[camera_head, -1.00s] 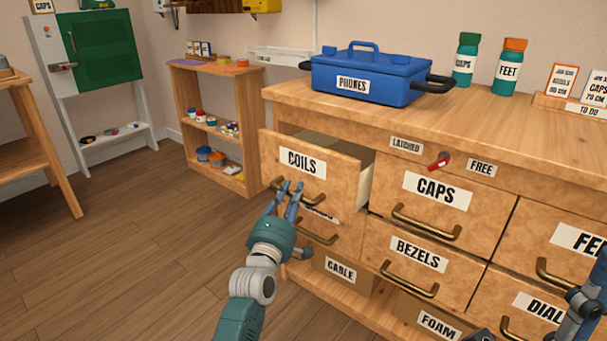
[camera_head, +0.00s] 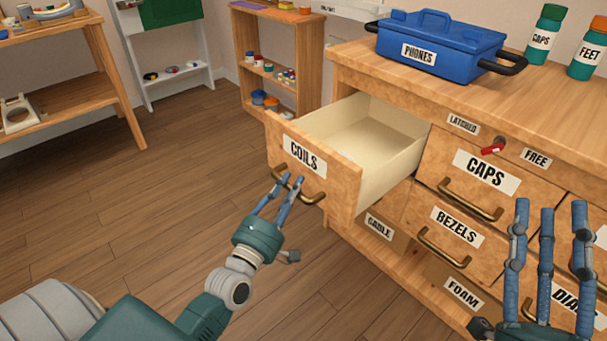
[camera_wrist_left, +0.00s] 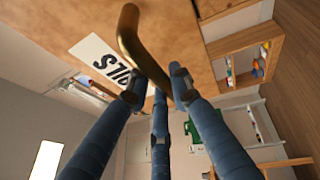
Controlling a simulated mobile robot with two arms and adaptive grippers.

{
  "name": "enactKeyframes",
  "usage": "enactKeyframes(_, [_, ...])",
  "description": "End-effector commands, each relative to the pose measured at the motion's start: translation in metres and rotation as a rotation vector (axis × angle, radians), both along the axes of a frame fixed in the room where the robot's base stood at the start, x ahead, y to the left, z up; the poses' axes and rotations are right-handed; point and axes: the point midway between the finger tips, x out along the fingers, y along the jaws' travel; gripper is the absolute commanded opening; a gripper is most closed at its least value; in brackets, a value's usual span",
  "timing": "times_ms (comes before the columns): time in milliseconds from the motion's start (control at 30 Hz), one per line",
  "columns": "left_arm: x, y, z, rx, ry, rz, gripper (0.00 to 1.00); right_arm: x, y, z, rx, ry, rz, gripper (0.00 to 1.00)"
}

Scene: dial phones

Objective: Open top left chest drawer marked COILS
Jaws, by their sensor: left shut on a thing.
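The COILS drawer (camera_head: 338,181) at the top left of the wooden chest is pulled well out, and its pale inside looks empty. Its brass handle (camera_head: 303,191) is on the front below the COILS label (camera_head: 304,154). My left gripper (camera_head: 286,184) is shut on this handle. In the left wrist view the fingers (camera_wrist_left: 160,88) close around the brass handle (camera_wrist_left: 140,45), beside the upside-down label (camera_wrist_left: 110,60). My right gripper (camera_head: 548,215) has its fingers raised and spread, empty, in front of the lower right drawers.
The chest also has CAPS (camera_head: 470,180) and BEZELS (camera_head: 445,228) drawers. A red latch knob (camera_head: 492,149) sits between the LATCHED and FREE labels. A blue PHONES box (camera_head: 440,45) stands on top. The floor (camera_head: 150,220) left of the drawer is clear.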

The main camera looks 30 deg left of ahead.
Motion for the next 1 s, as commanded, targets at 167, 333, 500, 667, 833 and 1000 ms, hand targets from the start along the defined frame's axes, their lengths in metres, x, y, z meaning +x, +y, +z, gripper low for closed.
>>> enactKeyframes(167, [-0.014,0.003,-0.002,-0.002,0.006,-0.004,0.0,0.011,0.001,-0.017,-0.025,0.087,-0.005,0.4])
enactKeyframes(333, [-0.019,0.005,-0.002,-0.003,0.005,-0.003,0.0,0.015,0.001,-0.024,-0.036,0.122,-0.007,0.4])
enactKeyframes(500, [-0.019,0.005,-0.002,-0.004,0.005,-0.003,0.0,0.015,0.001,-0.025,-0.036,0.126,-0.008,0.4])
enactKeyframes(667, [-0.019,0.005,-0.002,-0.004,0.005,-0.003,0.0,0.015,0.001,-0.025,-0.036,0.126,-0.008,0.4])
enactKeyframes(833, [-0.019,0.006,-0.002,-0.002,0.004,-0.003,0.4,0.015,0.001,-0.025,-0.036,0.126,-0.007,0.4])
enactKeyframes(1000, [-0.019,0.006,-0.001,-0.001,0.002,-0.001,0.4,0.015,0.001,-0.025,-0.036,0.126,-0.007,0.4])
